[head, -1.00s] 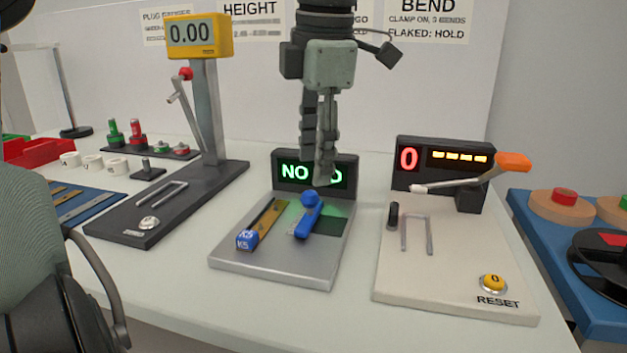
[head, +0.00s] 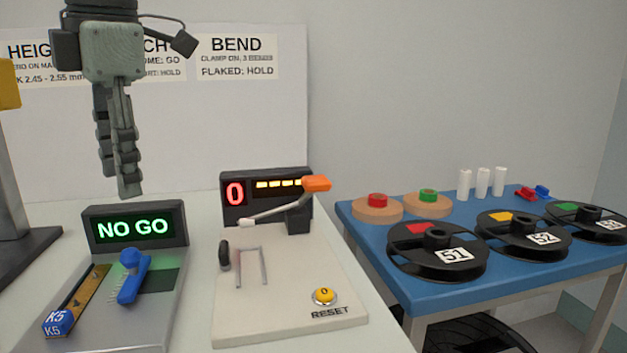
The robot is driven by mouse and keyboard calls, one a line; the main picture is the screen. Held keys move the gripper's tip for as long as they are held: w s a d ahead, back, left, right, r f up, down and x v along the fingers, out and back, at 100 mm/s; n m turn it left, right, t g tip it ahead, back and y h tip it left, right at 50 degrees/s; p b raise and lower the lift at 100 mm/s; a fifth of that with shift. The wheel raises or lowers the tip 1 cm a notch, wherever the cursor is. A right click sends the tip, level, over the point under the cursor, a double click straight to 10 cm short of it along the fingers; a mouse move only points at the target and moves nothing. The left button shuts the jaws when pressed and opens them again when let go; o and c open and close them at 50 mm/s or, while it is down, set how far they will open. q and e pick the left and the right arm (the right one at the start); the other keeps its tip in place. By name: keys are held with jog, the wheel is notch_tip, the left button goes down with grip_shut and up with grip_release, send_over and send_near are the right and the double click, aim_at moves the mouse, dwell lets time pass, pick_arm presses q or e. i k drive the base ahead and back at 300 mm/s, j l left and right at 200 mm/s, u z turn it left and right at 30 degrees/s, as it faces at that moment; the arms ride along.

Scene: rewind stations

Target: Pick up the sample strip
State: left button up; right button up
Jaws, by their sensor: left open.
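A thin brass-coloured strip (head: 87,290) with a blue end block marked K5 (head: 58,322) lies on the grey gauge station (head: 120,336), at the lower left of the head view. I take it as the sample strip, though no label says so. A blue-handled tool with bristle-like teeth (head: 133,279) lies just to its right. My left gripper (head: 128,188) hangs fingers down above the station's NO GO display (head: 135,228), open and empty, apart from the strip. My right gripper is not in view.
A bend station (head: 285,322) with an orange-tipped lever (head: 316,184) stands right of the gauge station. Further right, a blue table (head: 395,282) holds black reels (head: 437,252), wooden discs (head: 377,210) and white cylinders (head: 482,183).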

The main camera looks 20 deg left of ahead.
aim_at(59, 324)
jog(key=k+l, duration=1.15)
jog(key=l, duration=0.25)
